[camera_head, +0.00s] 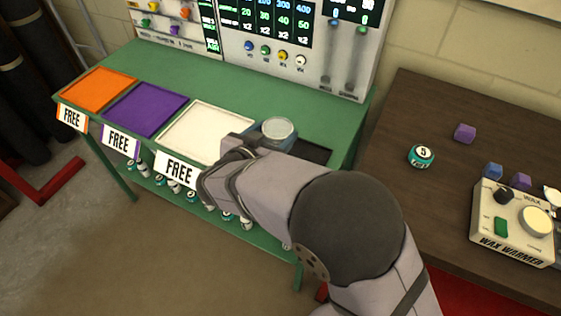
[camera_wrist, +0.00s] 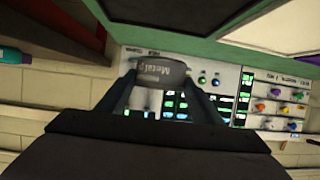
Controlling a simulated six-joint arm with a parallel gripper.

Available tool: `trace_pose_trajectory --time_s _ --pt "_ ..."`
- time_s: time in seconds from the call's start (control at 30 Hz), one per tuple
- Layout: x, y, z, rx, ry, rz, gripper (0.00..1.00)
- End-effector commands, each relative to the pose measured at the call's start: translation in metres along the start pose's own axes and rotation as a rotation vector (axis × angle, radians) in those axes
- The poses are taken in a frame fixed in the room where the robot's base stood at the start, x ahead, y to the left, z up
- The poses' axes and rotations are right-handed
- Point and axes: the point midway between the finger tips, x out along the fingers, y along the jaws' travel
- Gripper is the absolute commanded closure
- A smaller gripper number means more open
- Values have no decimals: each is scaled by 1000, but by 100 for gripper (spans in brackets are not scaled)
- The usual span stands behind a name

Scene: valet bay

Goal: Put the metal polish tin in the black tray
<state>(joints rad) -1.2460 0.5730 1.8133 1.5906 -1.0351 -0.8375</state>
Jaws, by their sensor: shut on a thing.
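The metal polish tin (camera_wrist: 158,72) is grey with a "Metal P…" label, partly cut off, in the wrist view. My gripper (camera_wrist: 160,85) is shut on it, with a finger on each side. In the head view a round pale lid (camera_head: 279,128), which looks like the tin's top, shows at my gripper (camera_head: 268,138). The black tray (camera_head: 318,154) is at the right end of the green bench, mostly hidden behind my arm. The tin is held near that tray's left side; its height above the bench is hard to tell.
Orange (camera_head: 98,90), purple (camera_head: 145,109) and white (camera_head: 207,132) trays lie empty on the green bench (camera_head: 190,72), with "FREE" signs. A display panel (camera_head: 290,45) stands behind. A brown table (camera_head: 430,125) at right holds a teal tin (camera_head: 422,156), blocks and a wax warmer (camera_head: 512,222).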

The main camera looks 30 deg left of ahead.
Motion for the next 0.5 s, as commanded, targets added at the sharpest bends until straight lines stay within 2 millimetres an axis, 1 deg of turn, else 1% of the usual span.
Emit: trace_pose_trajectory --time_s 0.03,0.1,0.27,0.37,0.5 --pt "0 2 -5 12 4 18 69" --pt "0 5 -7 19 3 35 69" --pt "0 6 -6 21 3 47 69" --pt "4 6 2 19 2 47 69" --pt "12 6 22 16 1 47 69"
